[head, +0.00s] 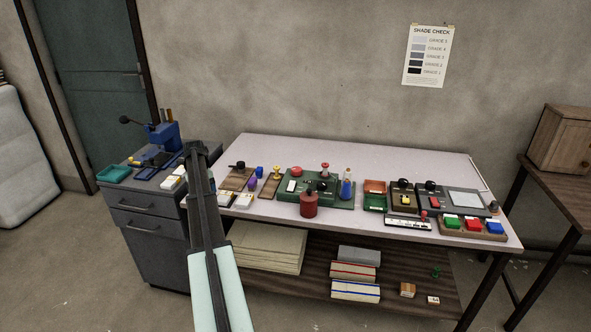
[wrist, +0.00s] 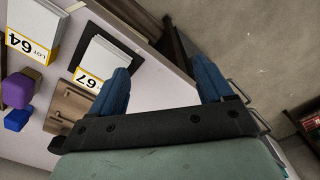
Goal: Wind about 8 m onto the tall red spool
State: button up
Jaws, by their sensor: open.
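A dark red, tall spool-like cylinder (head: 309,206) with a narrow neck stands at the table's front edge, in front of a green board (head: 340,198). A smaller red-topped piece (head: 325,169) stands at the back of that board; I cannot tell for sure which is the tall red spool. No thread is clear. My gripper (wrist: 162,78) is open and empty in the wrist view, its blue fingers apart, beside a pad labelled LOT 67 (wrist: 99,62). In the head view my arm rises at the left of the table; its fingers cannot be made out there.
The pale table (head: 360,150) is clear along its back. A blue press (head: 163,134) stands on the grey drawer cabinet (head: 150,222) at left. Red, green and blue buttons (head: 473,225) line the front right. Purple (wrist: 17,90) and blue blocks lie left in the wrist view.

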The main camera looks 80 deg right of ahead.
jog(key=shift+m, duration=0.9)
jog(key=s+d+r, duration=0.2)
jog(key=s+d, duration=0.2)
jog(key=d, duration=0.1)
jog(key=s+d+r, duration=0.2)
jog(key=s+d, duration=0.3)
jog(key=s+d+r, duration=0.3)
jog(key=s+d, duration=0.2)
jog(key=shift+d+r, duration=0.1)
jog(key=shift+d, duration=0.05)
notch_tip(320, 180, up, 8)
jog(key=m, duration=0.1)
send_over(297, 169)
jog(key=shift+m, duration=0.3)
notch_tip(297, 169, down, 14)
jog(key=shift+r, duration=0.1)
jog(key=shift+c, duration=0.2)
